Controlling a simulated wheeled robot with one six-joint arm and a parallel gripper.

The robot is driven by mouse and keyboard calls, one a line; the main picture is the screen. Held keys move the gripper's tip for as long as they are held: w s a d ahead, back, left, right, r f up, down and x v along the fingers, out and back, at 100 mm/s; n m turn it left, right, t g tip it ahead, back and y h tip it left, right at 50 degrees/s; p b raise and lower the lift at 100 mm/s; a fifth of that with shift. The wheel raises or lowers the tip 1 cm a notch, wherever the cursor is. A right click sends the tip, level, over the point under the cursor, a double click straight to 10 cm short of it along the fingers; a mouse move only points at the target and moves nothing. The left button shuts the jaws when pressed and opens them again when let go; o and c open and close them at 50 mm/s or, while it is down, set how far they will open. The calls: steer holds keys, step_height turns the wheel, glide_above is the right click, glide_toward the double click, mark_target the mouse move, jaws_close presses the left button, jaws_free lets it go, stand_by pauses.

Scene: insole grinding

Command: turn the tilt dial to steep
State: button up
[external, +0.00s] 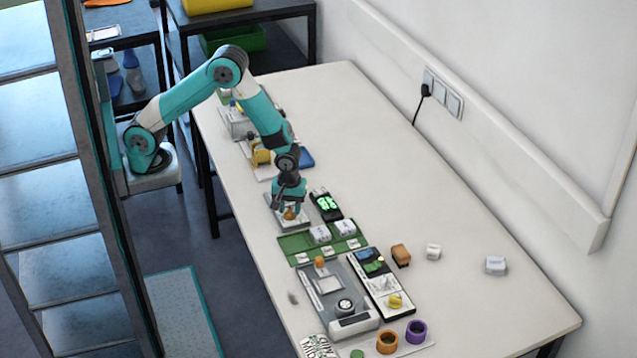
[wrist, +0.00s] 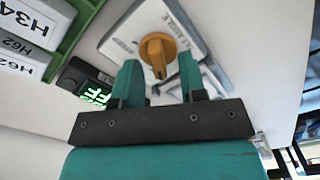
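An orange dial (wrist: 157,50) sits on a pale plate (wrist: 188,17) with lettering I cannot read clearly. Its narrow handle end points toward my gripper in the wrist view. My gripper (wrist: 160,76) is open, with one teal finger on each side of the dial's handle end. Gaps show between the fingers and the dial in this view; I cannot tell how far above it the fingertips are. In the external view my gripper (external: 289,205) points down over the plate, and the orange dial (external: 289,214) shows just under it.
A black display with green digits (external: 327,205) stands right beside the plate. A green tray (external: 293,243) with white labelled blocks is in front. A grey device (external: 340,300) with another orange knob and a dark panel (external: 368,262) lie nearer. The table's right side is mostly clear.

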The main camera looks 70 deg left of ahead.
jaws_close()
steer(key=shift+m, duration=0.3)
steer(key=m, duration=0.4)
steer(key=shift+w+d+p, duration=0.15)
steer(key=shift+p, duration=0.2)
steer(key=m, duration=0.5)
steer(key=shift+w+d+m, duration=0.1)
steer(key=shift+d+m, duration=0.15)
steer(key=shift+m, duration=0.15)
steer(key=m, duration=0.4)
steer(key=m+p, duration=0.1)
steer(key=m, duration=0.1)
steer(key=shift+d, duration=0.25)
steer(key=m, duration=0.7)
steer(key=shift+s+d, duration=0.2)
